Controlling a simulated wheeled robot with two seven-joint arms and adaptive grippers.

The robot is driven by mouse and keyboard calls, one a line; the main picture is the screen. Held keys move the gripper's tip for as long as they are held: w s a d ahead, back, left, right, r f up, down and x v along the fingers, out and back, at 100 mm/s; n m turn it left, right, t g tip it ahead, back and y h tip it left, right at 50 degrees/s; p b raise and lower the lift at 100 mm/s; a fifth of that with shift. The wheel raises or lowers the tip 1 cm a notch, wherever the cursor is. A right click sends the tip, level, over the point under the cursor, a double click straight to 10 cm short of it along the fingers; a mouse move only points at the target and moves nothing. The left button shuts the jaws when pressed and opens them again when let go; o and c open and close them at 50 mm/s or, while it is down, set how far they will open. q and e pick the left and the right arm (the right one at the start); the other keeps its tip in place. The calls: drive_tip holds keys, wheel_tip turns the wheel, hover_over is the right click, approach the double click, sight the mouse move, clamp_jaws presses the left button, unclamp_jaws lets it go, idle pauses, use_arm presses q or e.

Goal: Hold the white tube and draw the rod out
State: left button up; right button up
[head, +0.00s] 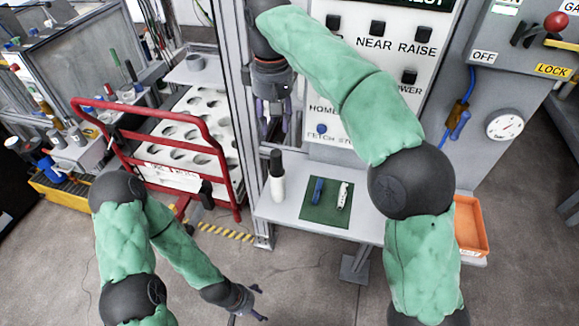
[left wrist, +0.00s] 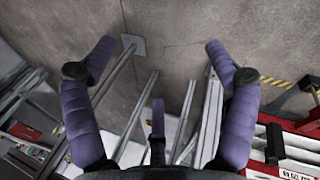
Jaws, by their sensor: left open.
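The white tube (head: 278,188) stands upright at the left end of a grey shelf, beside a green mat. A black rod (head: 275,162) sticks up out of its top; its lower part is hidden. My right gripper (head: 279,132) hangs fingers down above the tube and rod, apart from them; its finger gap is too small to judge. My left gripper (head: 246,316) is low over the floor at the bottom of the head view, well below the shelf. In the left wrist view its fingers (left wrist: 158,60) are spread, with nothing between them.
The grey shelf (head: 365,228) also bears the green mat (head: 318,213) with a blue tool (head: 317,190) and a white tool (head: 342,195). A metal post (head: 240,130) rises left of the tube. A red cart (head: 228,175) stands left; an orange bin (head: 470,228) is right.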

use_arm(q)
drive_tip(key=s+d+r+m+g+y, duration=0.3)
drive_tip(key=s+d+m+g, duration=0.25)
drive_tip(key=m, duration=0.35)
drive_tip(key=m+t+y, duration=1.1)
drive_tip(key=m+t, duration=0.3)
drive_tip(key=t, duration=0.3)
approach(278, 187)
drive_tip(key=s+a+f, duration=0.4)
drive_tip(key=s+f, duration=0.2)
drive_tip(key=f, duration=0.5)
drive_tip(key=w+d+r+m+t+h, duration=0.2)
drive_tip(key=w+r+m+t, duration=0.3)
drive_tip(key=r+m, duration=0.45)
drive_tip(key=shift+g, duration=0.35)
drive_tip(key=x, duration=1.1)
drive_tip(key=shift+w+a+f, duration=0.1)
drive_tip(key=shift+w+f, duration=0.05)
drive_tip(key=shift+f, duration=0.1)
